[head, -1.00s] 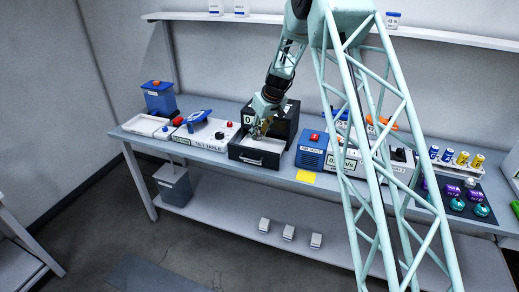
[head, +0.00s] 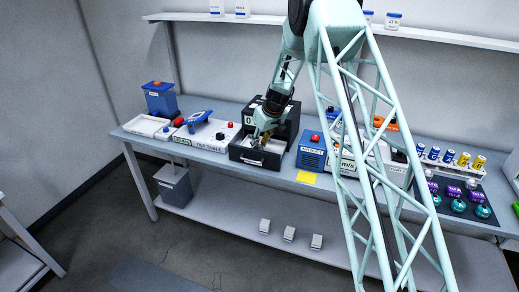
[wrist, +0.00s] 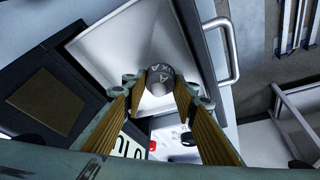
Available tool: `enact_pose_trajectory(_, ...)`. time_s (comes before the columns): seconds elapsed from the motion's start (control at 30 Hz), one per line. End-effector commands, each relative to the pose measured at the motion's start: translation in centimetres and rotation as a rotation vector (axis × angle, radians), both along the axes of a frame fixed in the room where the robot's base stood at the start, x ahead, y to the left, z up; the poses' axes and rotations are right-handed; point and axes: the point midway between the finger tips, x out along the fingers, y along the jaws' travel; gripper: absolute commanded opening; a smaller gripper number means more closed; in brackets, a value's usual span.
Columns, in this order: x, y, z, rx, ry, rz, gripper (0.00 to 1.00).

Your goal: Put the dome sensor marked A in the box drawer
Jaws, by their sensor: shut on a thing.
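My gripper (wrist: 158,92) is shut on a dark grey dome sensor (wrist: 160,75) with pale letter A marks on its side. The sensor sits between the fingertips in the wrist view. Behind it in that view is the pale floor of the open box drawer (wrist: 112,42), with a metal handle (wrist: 233,50) at its front. In the head view, my gripper (head: 257,140) is over the pulled-out drawer (head: 258,164) of the black box (head: 284,124). The sensor is too small to make out clearly there. I cannot tell whether it touches the drawer floor.
The tilt table (head: 208,144) stands left of the drawer, with a blue part on top. A blue air-duct box (head: 311,155) stands to the right. A dark tray (head: 488,214) with purple and teal domes is at far right.

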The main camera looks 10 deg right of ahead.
Motion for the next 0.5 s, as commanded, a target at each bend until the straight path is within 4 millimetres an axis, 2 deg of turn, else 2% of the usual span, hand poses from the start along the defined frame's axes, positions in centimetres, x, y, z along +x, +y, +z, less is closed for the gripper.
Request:
enact_pose_trajectory(0.2, 0.0, 0.0, -2.3, 0.0, 0.001, 0.0, 0.16)
enact_pose_trajectory(0.5, 0.0, 0.0, -2.7, 0.0, 0.0, -0.001, 0.16)
